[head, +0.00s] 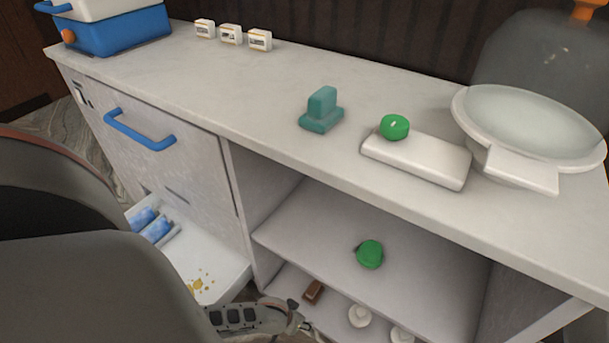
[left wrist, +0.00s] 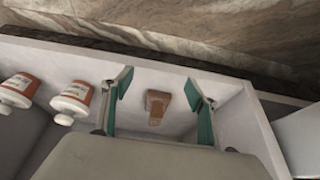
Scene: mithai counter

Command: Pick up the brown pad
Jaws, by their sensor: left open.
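The brown pad (head: 313,292) lies on the lower shelf of the open cabinet in the head view. In the left wrist view the brown pad (left wrist: 157,104) shows as a small brown block with a lighter part, near a shelf wall. My left gripper (left wrist: 159,90) is open, its two teal-lined fingers on either side of the pad in that view, with gaps to both. I cannot tell how far the pad is beyond the fingertips. In the head view my left gripper (head: 300,318) is at the bottom edge, partly cut off, beside the pad. My right gripper is out of view.
The middle shelf (head: 310,235) above holds a green item (head: 370,254). The countertop (head: 220,85) carries a teal block (head: 322,108), a white bowl (head: 530,120) and other goods. A low open tray (head: 225,272) juts out left.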

